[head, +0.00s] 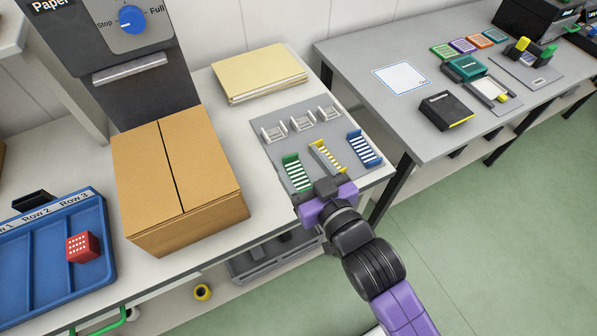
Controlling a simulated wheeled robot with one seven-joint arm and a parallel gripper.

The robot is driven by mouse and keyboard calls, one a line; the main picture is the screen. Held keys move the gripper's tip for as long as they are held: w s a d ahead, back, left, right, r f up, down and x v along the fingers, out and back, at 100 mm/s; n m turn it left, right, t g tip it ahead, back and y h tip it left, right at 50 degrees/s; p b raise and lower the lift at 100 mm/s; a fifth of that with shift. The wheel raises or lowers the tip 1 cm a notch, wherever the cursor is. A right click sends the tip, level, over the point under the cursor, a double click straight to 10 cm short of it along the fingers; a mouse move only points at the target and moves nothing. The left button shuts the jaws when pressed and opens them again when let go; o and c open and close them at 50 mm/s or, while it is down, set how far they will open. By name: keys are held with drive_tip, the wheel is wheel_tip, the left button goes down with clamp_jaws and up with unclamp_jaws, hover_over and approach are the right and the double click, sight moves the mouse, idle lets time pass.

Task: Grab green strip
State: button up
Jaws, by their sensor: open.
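The green strip (297,172) is a green piece with white bars. It lies at the front left of a grey plate (285,148) on the white table. A yellow strip (325,157) and a blue strip (363,148) lie to its right on the same plate. My gripper (318,192) is at the plate's front edge, just right of and close to the near end of the green strip. It is open. Its fingertips are partly hidden by its purple body, and I cannot tell whether it touches a strip.
Several white holders (302,124) stand along the plate's back. A cardboard box (180,185) stands left of the plate, and a folder stack (258,73) lies behind it. A blue tray (105,235) with a red cube (83,247) is far left. A grey table (355,50) stands right.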

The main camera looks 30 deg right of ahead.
sight(290, 155)
drive_tip(key=shift+g+h, duration=0.4)
drive_tip(key=shift+g, duration=0.3)
drive_tip(key=w, duration=0.1)
drive_tip(key=w+f, duration=0.2)
drive_tip(key=shift+w+d+f, duration=0.15)
drive_tip(key=shift+w+d, duration=0.1)
drive_tip(key=shift+w, duration=0.15)
drive_tip(key=f, duration=0.1)
drive_tip(key=f+g, duration=0.1)
drive_tip(key=s+f+m, duration=0.1)
drive_tip(key=shift+d+f+g, duration=0.25)
drive_tip(key=shift+d+g, duration=0.05)
drive_tip(key=shift+d, duration=0.05)
drive_tip(key=shift+w+f, duration=0.1)
drive_tip(key=shift+f, duration=0.1)
drive_tip(key=shift+d+f+p+x, duration=0.1)
drive_tip(key=shift+f+p+x, duration=0.1)
drive_tip(key=shift+x, duration=1.05)
drive_tip(key=shift+d+f+p+x, duration=0.1)
drive_tip(key=shift+p+x, duration=0.1)
drive_tip(key=shift+x, duration=1.05)
drive_tip(key=shift+d+f+p+x, duration=0.1)
drive_tip(key=shift+f+p+x, duration=0.1)
drive_tip(key=shift+x, duration=1.05)
drive_tip(key=shift+s+r, duration=0.1)
drive_tip(key=shift+s, duration=0.1)
drive_tip(key=c, duration=1.4)
drive_tip(key=shift+r, duration=0.1)
